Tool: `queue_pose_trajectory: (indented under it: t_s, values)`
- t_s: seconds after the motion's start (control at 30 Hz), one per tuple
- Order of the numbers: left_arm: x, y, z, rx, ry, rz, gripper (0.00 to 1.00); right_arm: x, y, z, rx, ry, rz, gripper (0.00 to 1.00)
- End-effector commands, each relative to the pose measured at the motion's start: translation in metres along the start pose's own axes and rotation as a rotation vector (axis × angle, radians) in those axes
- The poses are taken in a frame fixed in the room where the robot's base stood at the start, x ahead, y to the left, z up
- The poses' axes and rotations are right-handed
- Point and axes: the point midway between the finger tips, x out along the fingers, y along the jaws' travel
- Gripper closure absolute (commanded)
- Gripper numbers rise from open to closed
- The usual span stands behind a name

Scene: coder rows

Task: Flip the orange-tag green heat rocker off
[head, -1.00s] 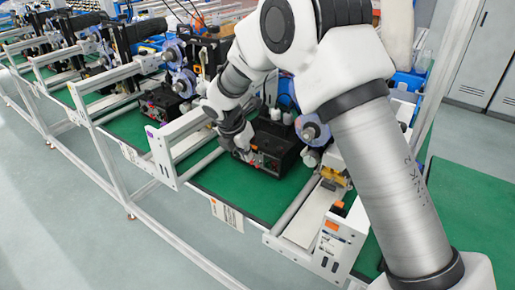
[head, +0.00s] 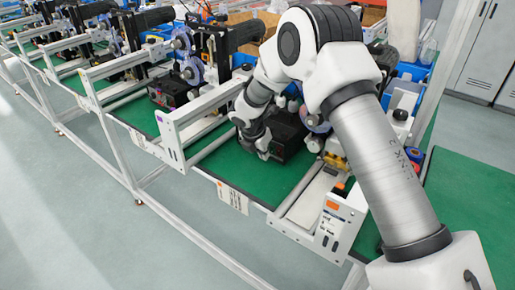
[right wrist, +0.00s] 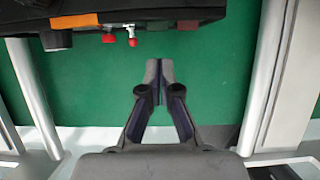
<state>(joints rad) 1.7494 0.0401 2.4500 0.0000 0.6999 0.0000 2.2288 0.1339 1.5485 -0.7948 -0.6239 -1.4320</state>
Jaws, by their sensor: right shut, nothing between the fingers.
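A black control box (head: 291,137) stands on the green mat in the head view; my right gripper (head: 264,152) is at its front and covers part of the front face. In the right wrist view the box's dark front edge (right wrist: 170,16) crosses the top, with an orange tag (right wrist: 75,20), a black knob (right wrist: 56,40) and two small red-tipped levers (right wrist: 120,39). My left gripper is not in view.
Metal rails (right wrist: 268,80) flank the bay on both sides. A white end plate with an orange label (head: 338,215) stands at the right. Another dark box (head: 172,92) sits in the neighbouring bay. The green mat (right wrist: 215,80) before the box is clear.

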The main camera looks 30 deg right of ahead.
Motion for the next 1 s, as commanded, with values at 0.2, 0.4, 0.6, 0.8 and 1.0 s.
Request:
queue_pose_trajectory:
  t_s: [0.2, 0.4, 0.6, 0.8, 1.0]
  values:
    - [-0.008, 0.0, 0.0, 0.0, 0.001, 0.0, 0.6, 0.004, 0.0, 0.022, 0.001, 0.0, -0.001, 1.0]
    - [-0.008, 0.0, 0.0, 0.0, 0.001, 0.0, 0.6, 0.005, 0.0, 0.023, -0.001, 0.0, -0.001, 1.0]
    - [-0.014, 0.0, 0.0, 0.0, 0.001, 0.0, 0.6, 0.002, 0.0, 0.027, 0.0, 0.001, -0.002, 1.0]
    - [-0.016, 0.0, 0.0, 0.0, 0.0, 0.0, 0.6, 0.005, 0.0, 0.029, -0.001, 0.0, -0.002, 1.0]
    - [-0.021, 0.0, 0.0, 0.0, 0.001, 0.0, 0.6, 0.001, 0.0, 0.03, -0.001, 0.0, -0.001, 1.0]
